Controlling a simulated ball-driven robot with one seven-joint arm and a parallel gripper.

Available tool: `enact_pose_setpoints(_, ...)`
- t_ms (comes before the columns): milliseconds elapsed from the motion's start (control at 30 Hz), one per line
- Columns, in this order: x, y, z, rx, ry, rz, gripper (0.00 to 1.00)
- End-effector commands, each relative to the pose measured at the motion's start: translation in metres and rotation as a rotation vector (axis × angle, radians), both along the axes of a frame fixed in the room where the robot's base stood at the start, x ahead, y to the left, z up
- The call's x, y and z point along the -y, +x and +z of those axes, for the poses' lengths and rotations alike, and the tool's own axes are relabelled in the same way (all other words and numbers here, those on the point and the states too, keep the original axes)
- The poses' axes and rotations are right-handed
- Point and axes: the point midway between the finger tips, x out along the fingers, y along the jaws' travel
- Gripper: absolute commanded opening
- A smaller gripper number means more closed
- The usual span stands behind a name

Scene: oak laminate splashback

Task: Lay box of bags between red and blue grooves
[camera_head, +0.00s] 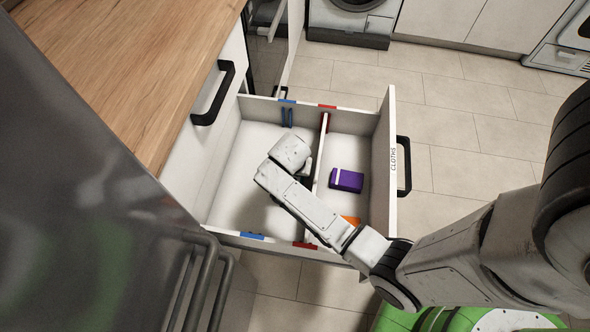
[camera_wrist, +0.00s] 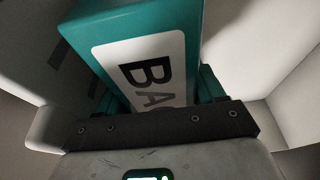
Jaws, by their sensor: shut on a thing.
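The box of bags (camera_wrist: 135,25) is teal with a white label reading "BA…". My gripper (camera_wrist: 158,100) is shut on it in the wrist view. In the head view my gripper (camera_head: 305,168) is inside the open drawer, left of the white divider (camera_head: 321,155); my arm hides the box there. The red groove marks are on the far wall (camera_head: 327,106) and near wall (camera_head: 304,245), at the divider's ends. The blue groove marks are on the far wall (camera_head: 287,101) and near wall (camera_head: 252,236), left of the red ones.
A purple box (camera_head: 346,180) and a partly hidden orange thing (camera_head: 351,220) lie right of the divider. The drawer front (camera_head: 390,150) reads "CLOTHS". Bare drawer floor (camera_head: 240,190) shows left of my arm. A wooden counter (camera_head: 125,60) stands beside the drawer.

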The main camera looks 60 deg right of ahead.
Motion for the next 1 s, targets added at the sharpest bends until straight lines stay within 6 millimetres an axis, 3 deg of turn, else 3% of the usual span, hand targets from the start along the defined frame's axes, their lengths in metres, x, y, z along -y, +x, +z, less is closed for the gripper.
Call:
enact_pose_setpoints(933,0.000,0.000,-0.012,0.001,-0.001,0.000,0.26)
enact_pose_setpoints(967,0.000,0.000,-0.012,0.001,-0.001,0.000,0.69)
enact_pose_setpoints(1000,0.000,0.000,-0.011,0.001,-0.001,0.000,0.73)
